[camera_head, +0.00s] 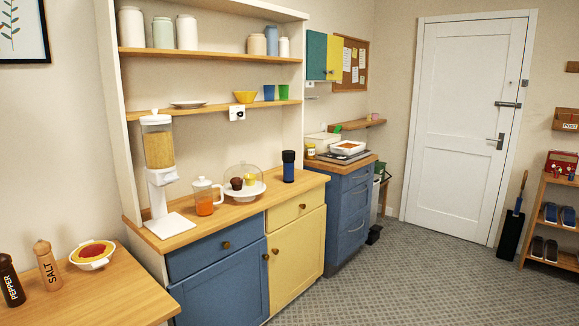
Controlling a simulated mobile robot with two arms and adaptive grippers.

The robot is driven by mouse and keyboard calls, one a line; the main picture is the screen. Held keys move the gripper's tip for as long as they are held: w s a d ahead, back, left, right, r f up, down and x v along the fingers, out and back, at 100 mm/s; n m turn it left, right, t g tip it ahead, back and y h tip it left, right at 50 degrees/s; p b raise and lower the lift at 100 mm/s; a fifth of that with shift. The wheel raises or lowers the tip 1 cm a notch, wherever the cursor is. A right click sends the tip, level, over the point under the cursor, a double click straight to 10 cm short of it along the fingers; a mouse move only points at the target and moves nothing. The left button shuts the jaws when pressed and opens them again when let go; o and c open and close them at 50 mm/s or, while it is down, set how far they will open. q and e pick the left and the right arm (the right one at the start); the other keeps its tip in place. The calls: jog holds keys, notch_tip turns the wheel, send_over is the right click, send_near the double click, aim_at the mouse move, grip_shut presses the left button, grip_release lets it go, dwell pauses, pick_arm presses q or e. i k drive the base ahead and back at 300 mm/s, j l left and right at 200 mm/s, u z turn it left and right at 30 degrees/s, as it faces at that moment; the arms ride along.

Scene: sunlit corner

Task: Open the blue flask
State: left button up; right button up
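A blue flask (288,172) with a black top stands upright on the wooden counter (262,204) of the hutch, near its right end. Its black top appears to be on. Neither of my grippers shows in the head view.
Left of the flask are a domed cake stand (245,188), a glass jug (205,198) with orange liquid and a cereal dispenser (159,165). A shelf (205,108) hangs above. A table (100,291) with shakers is at the lower left. The floor (410,275) in front is clear.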

aim_at(288, 168)
jog(key=i+l, duration=0.15)
jog(key=i, duration=0.4)
jog(key=i+l+u, duration=0.1)
jog(key=i, duration=0.4)
jog(key=i+l+u, duration=0.1)
jog(key=i+l, duration=0.15)
jog(key=i, duration=0.3)
jog(key=i+l, duration=0.2)
jog(key=i, duration=0.3)
